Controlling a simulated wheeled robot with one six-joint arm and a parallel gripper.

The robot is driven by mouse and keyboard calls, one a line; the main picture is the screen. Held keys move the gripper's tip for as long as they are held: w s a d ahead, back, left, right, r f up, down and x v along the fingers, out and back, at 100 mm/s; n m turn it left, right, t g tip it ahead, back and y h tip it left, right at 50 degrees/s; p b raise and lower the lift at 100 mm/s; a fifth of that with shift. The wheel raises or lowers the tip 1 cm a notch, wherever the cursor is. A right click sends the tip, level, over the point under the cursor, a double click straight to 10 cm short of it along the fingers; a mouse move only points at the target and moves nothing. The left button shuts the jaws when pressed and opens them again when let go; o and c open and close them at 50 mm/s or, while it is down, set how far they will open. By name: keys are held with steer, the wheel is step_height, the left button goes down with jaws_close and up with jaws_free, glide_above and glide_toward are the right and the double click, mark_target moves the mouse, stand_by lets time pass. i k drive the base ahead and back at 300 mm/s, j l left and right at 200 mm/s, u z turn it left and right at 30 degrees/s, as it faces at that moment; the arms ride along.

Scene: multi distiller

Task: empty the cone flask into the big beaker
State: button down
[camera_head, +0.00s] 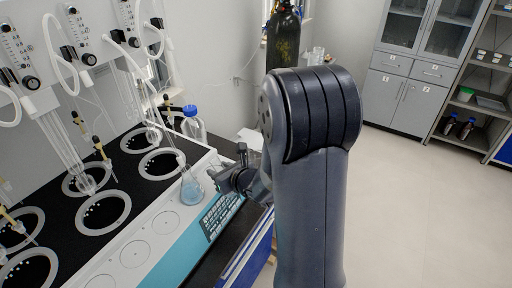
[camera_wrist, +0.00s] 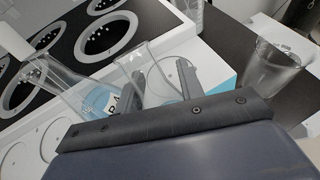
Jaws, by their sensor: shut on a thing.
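A cone-shaped flask (camera_head: 191,190) with blue liquid low in it stands on the white and teal apparatus, just left of my gripper (camera_head: 226,180). It also shows in the wrist view (camera_wrist: 85,92), its neck towards the upper left. In the wrist view, my gripper (camera_wrist: 160,82) is shut on a clear glass vessel (camera_wrist: 147,65) beside that flask. Whether the two glasses touch, and the held vessel's full shape, I cannot tell. A clear beaker-like glass (camera_wrist: 270,70) stands on the right in the wrist view. My arm hides part of the bench in the head view.
A blue-capped bottle (camera_head: 192,122) stands behind the flask. Black wells with pale rings (camera_head: 103,211) and glass tubing (camera_head: 60,145) fill the left. A dark gas cylinder (camera_head: 284,40) stands at the back. The floor (camera_head: 430,210) on the right is clear.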

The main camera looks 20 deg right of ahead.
mark_target(255, 148)
steer(key=k+l, duration=0.2)
steer(key=k, duration=0.25)
steer(key=z, duration=0.7)
steer(key=i+j+z, duration=0.5)
steer(key=i, duration=0.15)
steer(key=i+l, duration=0.05)
steer(key=l, duration=0.05)
